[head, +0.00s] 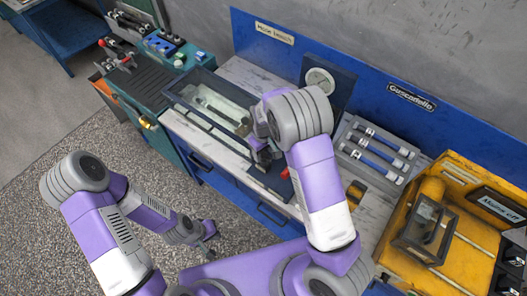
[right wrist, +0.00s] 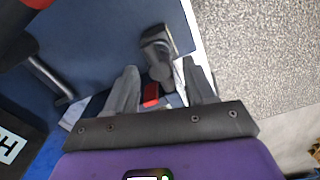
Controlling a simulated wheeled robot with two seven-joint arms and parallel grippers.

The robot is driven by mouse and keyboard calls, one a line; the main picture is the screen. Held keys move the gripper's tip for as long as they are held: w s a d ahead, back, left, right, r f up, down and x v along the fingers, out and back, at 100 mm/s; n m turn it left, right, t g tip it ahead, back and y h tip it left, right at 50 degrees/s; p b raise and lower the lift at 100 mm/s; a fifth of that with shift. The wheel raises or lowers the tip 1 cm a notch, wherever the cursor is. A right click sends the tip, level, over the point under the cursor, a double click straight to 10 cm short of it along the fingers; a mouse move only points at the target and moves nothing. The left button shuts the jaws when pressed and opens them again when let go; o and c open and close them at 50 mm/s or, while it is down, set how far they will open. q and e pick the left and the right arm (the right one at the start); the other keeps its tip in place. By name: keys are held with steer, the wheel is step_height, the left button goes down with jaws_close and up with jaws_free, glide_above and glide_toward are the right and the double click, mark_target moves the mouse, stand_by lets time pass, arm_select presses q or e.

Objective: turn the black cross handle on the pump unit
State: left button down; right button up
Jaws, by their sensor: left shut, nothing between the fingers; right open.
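The pump unit (head: 268,181) is a dark blue block on the workbench, mostly hidden in the head view behind my right arm. My right gripper (head: 264,157) is over it with its fingers pointing down. In the right wrist view my right gripper (right wrist: 160,68) is open, one finger on each side of a dark grey-black part (right wrist: 157,45), which looks like an arm of the cross handle. I cannot tell whether the fingers touch it. The rest of the handle is not clearly seen. My left gripper (head: 209,243) is shut and empty, low over the floor in front of the bench.
A pressure gauge (head: 319,81) on a dark panel stands behind my right arm. A glass-lidded case (head: 207,104) lies to the left. The floor at the lower left is clear.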

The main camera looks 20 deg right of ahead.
steer(key=shift+w+f, duration=0.1)
steer(key=shift+f, duration=0.3)
jaws_close()
